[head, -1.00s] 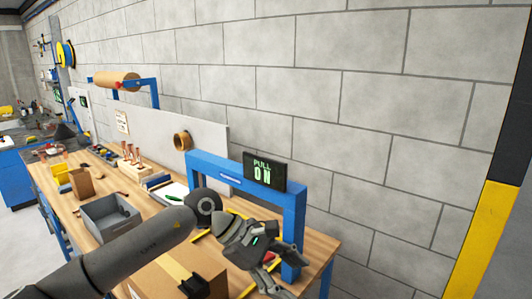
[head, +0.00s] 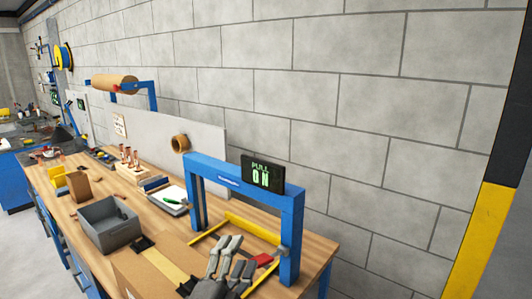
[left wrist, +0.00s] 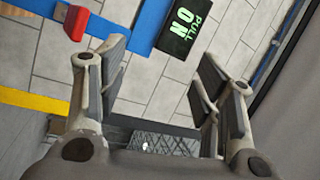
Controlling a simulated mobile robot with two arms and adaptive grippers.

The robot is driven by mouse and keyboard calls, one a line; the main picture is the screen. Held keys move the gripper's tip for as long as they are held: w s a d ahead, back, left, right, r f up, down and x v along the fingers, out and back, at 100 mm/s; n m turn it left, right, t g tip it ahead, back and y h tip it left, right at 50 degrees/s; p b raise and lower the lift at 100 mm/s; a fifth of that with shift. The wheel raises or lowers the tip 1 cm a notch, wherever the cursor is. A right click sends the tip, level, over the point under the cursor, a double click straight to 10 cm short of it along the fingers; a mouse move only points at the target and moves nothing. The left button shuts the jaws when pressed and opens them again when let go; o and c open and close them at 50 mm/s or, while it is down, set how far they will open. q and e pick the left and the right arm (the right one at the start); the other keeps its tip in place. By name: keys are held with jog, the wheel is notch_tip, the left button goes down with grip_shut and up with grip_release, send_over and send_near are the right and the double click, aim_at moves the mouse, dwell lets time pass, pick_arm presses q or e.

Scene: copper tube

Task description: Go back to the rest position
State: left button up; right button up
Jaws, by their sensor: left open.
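My left gripper (head: 237,258) is low in the head view, in front of the blue frame (head: 243,184). Its fingers are spread and nothing shows between them. That sign (head: 263,173) is on top of the blue frame in the head view. A red piece (head: 263,260) lies by the frame's right post and also shows in the left wrist view (left wrist: 76,22). My right gripper is in neither view.
A cardboard box (head: 130,277) is at the bench's front. A grey bin (head: 108,236) and a wooden rack of copper pieces (head: 131,160) stand farther left. A yellow bar (head: 250,228) runs within the frame. A block wall (head: 330,90) is behind the bench (head: 317,245).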

pick_arm(q)
jog(key=s+a+f+n+g+y, duration=0.2)
jog(key=s+a+f+n, duration=0.1)
jog(key=f, duration=0.2)
jog(key=s+a+f+n+g+y, duration=0.2)
jog(key=s+a+f+n, duration=0.1)
jog(key=f, duration=0.3)
jog(key=s+a+f+n+g+y, duration=0.1)
jog(key=s+a+f+n+g, duration=0.2)
jog(key=f, duration=0.3)
jog(key=shift+s+a+f+n+y, duration=0.1)
jog(key=shift+s+a+n+y, duration=0.1)
jog(key=shift+a+n, duration=0.15)
jog(key=shift+s+a+f+n+y, duration=0.1)
jog(key=shift+a+n+y, duration=0.1)
jog(key=shift+a+n, duration=0.15)
jog(key=s+a+f+n+g, duration=0.25)
jog(key=s+f+g, duration=0.2)
jog(key=s, duration=0.65)
jog(key=s+a+f+n+g, duration=0.25)
jog(key=s+f+g, duration=0.2)
jog(key=s, duration=0.55)
notch_tip(320, 180, down, 29)
jog(key=s+d+g, duration=0.1)
jog(key=s+a+f+g+b, duration=0.1)
jog(key=s+a+f, duration=0.2)
jog(key=s+f, duration=1.3)
jog(key=shift+s+b, duration=0.35)
